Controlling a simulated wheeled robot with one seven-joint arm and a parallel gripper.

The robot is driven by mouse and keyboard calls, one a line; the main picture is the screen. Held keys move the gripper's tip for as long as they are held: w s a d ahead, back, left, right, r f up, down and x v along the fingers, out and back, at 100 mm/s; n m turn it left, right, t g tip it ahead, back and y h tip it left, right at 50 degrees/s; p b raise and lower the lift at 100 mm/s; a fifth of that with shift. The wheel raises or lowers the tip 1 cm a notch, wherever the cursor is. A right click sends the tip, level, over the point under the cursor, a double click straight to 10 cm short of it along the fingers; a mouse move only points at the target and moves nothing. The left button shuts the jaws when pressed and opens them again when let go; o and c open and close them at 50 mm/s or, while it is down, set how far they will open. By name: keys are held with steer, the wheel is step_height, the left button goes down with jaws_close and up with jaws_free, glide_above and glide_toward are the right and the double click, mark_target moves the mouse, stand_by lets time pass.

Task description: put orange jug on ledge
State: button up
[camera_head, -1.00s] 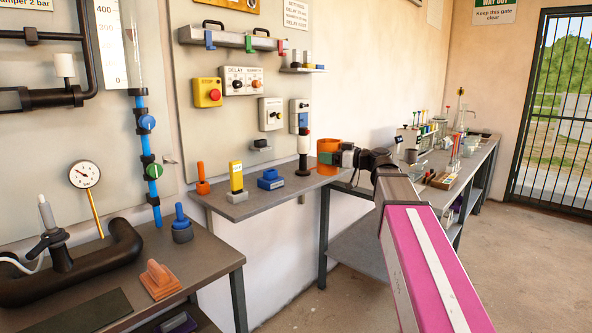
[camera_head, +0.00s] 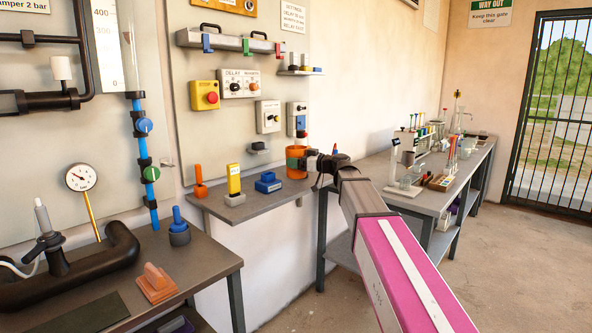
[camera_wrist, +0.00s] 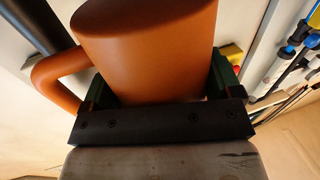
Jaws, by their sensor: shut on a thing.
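The orange jug (camera_head: 297,153) is at the right end of the grey ledge (camera_head: 245,211) below the wall panel, in the head view. I cannot tell whether its base touches the ledge. My gripper (camera_head: 300,164) is shut on the jug, with its green fingers on either side of the body. In the wrist view the jug (camera_wrist: 150,45) fills the space between the fingers, and its handle (camera_wrist: 55,82) sticks out to the left. The jug's base is partly hidden by my gripper.
An orange-handled item (camera_head: 199,183), a yellow block (camera_head: 234,182) and a blue item (camera_head: 267,183) stand on the ledge left of the jug. A bench with glassware (camera_head: 425,203) is to the right. A small wall shelf (camera_head: 300,72) is above.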

step_height(320, 180, down, 3)
steer(key=shift+w+a+f, duration=0.25)
steer(key=shift+a, duration=0.05)
steer(key=shift+f, duration=0.15)
steer(key=o, duration=0.8)
steer(key=shift+d, duration=0.2)
steer(key=v, duration=1.1)
steer(key=shift+s+d, duration=0.25)
steer(key=shift+d, duration=0.05)
